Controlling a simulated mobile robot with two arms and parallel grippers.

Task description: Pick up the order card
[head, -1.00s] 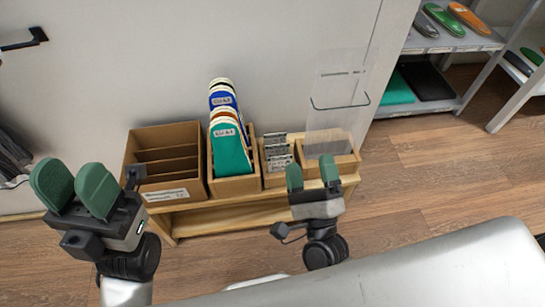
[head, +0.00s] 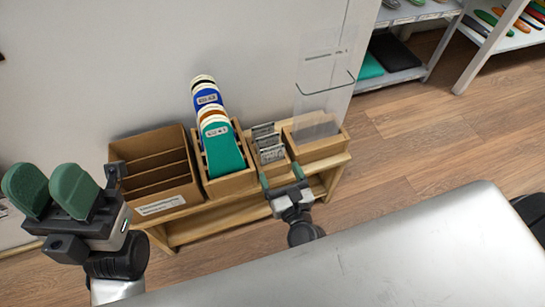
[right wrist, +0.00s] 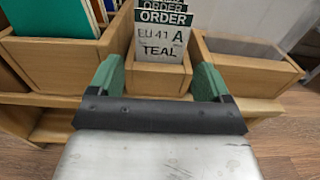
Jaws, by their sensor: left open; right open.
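Several order cards (head: 269,147) stand in a narrow wooden box on the low shelf. In the right wrist view the front order card (right wrist: 162,40) reads "ORDER EU 41 A TEAL" and faces me. My right gripper (head: 282,181) is open just in front of that box; in the right wrist view its green fingers (right wrist: 166,78) are apart, on either side of the card box, with nothing between them. The lower part of the cards is hidden by the box front. My left gripper (head: 48,190) is open and empty, off to the left, away from the cards.
Left of the cards a wooden box holds upright insoles (head: 222,148), and further left is an empty divided box (head: 155,200). A wooden bin with a clear panel (head: 325,148) stands right of the cards. A grey surface (head: 390,250) fills the foreground.

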